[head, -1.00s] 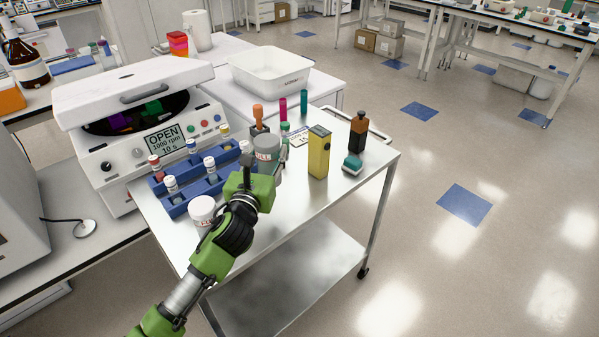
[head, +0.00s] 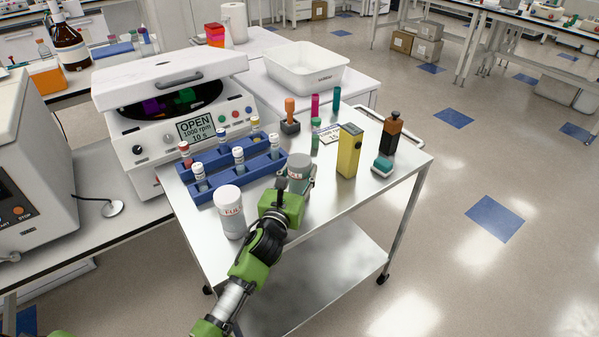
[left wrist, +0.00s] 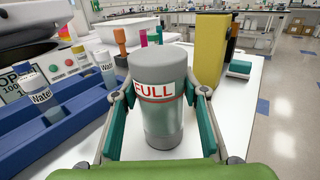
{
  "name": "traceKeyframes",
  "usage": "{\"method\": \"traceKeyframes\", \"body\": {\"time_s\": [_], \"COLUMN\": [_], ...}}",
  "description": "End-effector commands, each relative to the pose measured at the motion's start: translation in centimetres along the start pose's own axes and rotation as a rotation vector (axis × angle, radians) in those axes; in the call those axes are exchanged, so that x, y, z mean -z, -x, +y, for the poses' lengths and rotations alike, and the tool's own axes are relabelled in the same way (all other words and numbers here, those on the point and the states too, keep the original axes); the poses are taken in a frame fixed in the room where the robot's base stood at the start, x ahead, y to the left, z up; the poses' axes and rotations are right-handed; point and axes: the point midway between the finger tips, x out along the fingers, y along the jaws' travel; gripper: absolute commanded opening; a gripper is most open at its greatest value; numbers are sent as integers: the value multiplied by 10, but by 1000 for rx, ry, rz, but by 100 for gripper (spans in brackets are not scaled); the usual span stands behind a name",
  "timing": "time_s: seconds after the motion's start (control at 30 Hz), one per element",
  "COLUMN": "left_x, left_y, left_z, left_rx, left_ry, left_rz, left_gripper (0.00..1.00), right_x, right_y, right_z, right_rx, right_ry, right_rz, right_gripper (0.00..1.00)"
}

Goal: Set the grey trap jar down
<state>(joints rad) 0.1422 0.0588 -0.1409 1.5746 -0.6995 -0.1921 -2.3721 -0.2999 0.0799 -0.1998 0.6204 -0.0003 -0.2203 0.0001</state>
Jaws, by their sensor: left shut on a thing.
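The grey trap jar (head: 299,168) has a grey lid and a red FULL label. It stands upright near the front of the steel cart top. My left gripper (head: 300,182) is shut on it. In the left wrist view the jar (left wrist: 160,112) sits between the two teal-padded fingers of my left gripper (left wrist: 160,128). I cannot tell whether its base touches the cart top. My right gripper is not in view.
A second white-lidded jar (head: 230,212) stands left of my gripper. A blue tube rack (head: 262,165) lies behind it. A yellow box (head: 349,151) and a brown bottle (head: 391,134) stand to the right. The cart top (head: 330,200) is bare at front right.

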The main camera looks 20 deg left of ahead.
Motion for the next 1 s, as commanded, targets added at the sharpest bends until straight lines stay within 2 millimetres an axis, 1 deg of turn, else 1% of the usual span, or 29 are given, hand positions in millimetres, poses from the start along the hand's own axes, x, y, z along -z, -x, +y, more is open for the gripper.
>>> {"method": "traceKeyframes", "body": {"time_s": [0.1,0.2,0.23,0.27,0.3,0.57,0.67,0.77,0.83,1.0], "left_x": [-3,0,1,0,0,0,-3,0,0,1], "left_y": [0,0,0,0,0,0,0,9,19,53], "left_z": [0,0,0,0,0,0,0,0,1,0], "left_rx": [1,1,0,0,0,0,0,0,0,1], "left_ry": [-1,-1,-1,-1,-1,-1,0,-2,-2,-2], "left_rz": [-4,-4,-1,-1,-1,-1,-1,-1,0,1], "left_gripper": [10,10,48,56,57,57,57,57,57,57], "right_x": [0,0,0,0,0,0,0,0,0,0], "right_y": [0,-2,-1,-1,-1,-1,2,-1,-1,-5], "right_z": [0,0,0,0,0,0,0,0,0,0], "right_rx": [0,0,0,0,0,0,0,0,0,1], "right_ry": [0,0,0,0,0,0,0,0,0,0], "right_rz": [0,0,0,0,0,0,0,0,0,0], "right_gripper": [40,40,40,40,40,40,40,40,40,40]}}
